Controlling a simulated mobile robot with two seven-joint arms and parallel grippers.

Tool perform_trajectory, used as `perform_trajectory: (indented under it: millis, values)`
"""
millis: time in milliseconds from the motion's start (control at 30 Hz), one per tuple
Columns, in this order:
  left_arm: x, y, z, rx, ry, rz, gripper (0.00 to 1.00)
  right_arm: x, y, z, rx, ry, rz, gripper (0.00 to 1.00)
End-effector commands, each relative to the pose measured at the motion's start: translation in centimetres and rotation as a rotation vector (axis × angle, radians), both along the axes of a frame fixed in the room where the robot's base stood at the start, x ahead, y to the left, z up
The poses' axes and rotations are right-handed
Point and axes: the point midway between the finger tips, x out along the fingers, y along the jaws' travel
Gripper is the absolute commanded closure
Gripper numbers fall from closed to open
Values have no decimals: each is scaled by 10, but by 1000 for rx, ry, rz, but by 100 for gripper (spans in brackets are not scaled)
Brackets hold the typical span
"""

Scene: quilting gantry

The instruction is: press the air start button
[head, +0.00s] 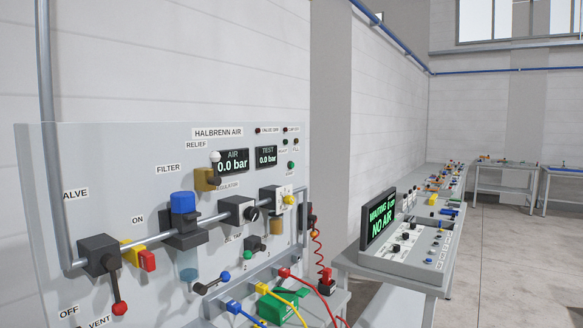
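A grey air panel (110,180) headed HALBRENN AIR fills the left half of the head view. A small green button (291,165) sits at its upper right, beside the TEST display (266,157); the lettering around it is too small to read surely. The AIR display (232,162) and the TEST display both read 0.0 bar. A red-knobbed lever (119,307) hangs down from a dark valve block (99,254) at the lower left, near the labels OFF and VENT. Neither of my grippers is in view.
A console (412,248) stands on a table at the right, its screen (379,220) showing NO AIR. A blue-capped filter (183,203) and a regulator (207,178) jut from the panel. Coloured hoses (297,306) hang at its lower right. Open floor (510,260) lies at the right.

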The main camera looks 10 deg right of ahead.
Motion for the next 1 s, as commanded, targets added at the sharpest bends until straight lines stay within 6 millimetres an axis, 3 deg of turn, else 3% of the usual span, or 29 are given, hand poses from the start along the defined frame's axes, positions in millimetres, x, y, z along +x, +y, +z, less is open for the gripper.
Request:
perform_trajectory:
  millis: [67,533,1000]
  values:
    - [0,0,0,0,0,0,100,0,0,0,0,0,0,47]
    - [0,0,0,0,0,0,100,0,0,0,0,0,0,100]
    - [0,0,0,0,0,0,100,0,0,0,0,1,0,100]
